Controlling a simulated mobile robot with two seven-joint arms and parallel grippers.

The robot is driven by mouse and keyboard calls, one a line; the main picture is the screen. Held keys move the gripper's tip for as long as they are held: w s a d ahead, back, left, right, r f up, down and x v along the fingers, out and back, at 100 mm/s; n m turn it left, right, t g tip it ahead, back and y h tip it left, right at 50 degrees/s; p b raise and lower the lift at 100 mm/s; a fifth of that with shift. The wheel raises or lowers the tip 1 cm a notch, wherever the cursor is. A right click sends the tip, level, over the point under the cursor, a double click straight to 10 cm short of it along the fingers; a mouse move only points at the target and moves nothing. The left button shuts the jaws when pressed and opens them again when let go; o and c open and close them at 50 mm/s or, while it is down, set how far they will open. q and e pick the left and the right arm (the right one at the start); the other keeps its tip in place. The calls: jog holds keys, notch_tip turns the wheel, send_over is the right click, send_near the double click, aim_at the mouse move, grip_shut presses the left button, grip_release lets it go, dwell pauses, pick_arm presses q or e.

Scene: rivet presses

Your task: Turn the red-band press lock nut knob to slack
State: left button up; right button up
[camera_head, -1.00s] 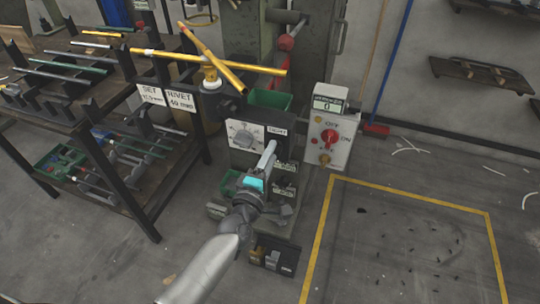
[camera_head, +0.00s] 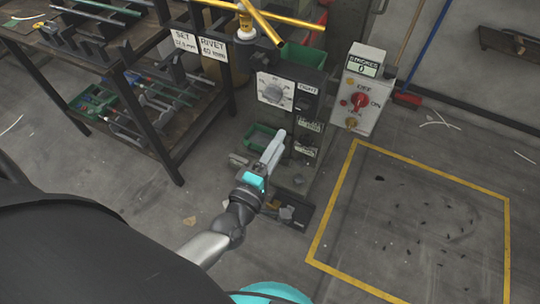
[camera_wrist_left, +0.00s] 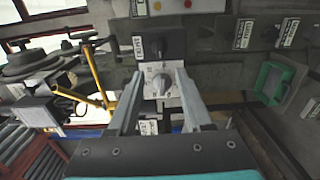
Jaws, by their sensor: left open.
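The lock nut knob (camera_head: 274,94) is a grey knob on a pale dial plate, on the dark front panel of the press. My left gripper (camera_head: 275,142) is open and empty, in front of and below the dial in the head view, apart from it. In the left wrist view, the knob (camera_wrist_left: 163,83) appears between the two fingertips of the open gripper (camera_wrist_left: 159,77), beyond them. A white label sits beside the dial. The knob's exact setting is too small to read, and no red band shows clearly. My right gripper is not in view.
A control box (camera_head: 361,92) with a red switch stands right of the press. Yellow bars (camera_head: 262,22) extend above the panel. A dark rack (camera_head: 150,125) stands left. A green bin (camera_head: 262,138) sits below the dial. Floor inside the yellow outline (camera_head: 326,234) is clear except small debris.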

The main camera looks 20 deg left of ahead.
pick_arm(q)
jog(key=shift+s, duration=1.95)
jog(key=s+a+f+m+g, duration=0.1)
jog(key=s+f+m+g, duration=0.2)
jog(key=f, duration=0.5)
jog(key=s+a+f+m+g+h, duration=0.1)
jog(key=s+f+m+g, duration=0.1)
jog(key=f+m, duration=0.45)
jog(key=s+f+m+g, duration=0.2)
jog(key=f+m+g, duration=0.1)
jog(key=f, duration=0.7)
jog(key=s+a+f+m+g+y, duration=0.1)
jog(key=s+a+f+m+g, duration=0.2)
jog(key=s+f, duration=0.3)
jog(key=s+a+f+m+g+y, duration=0.1)
jog(key=s+a+f+m+g, duration=0.2)
jog(key=s+f, duration=0.3)
jog(key=s+m+g, duration=0.1)
jog(key=s, duration=0.4)
jog(key=shift+s+a+f+m+g+p, duration=0.15)
jog(key=shift+s+f+m+g+p, duration=0.1)
jog(key=shift+m+g+p, duration=0.15)
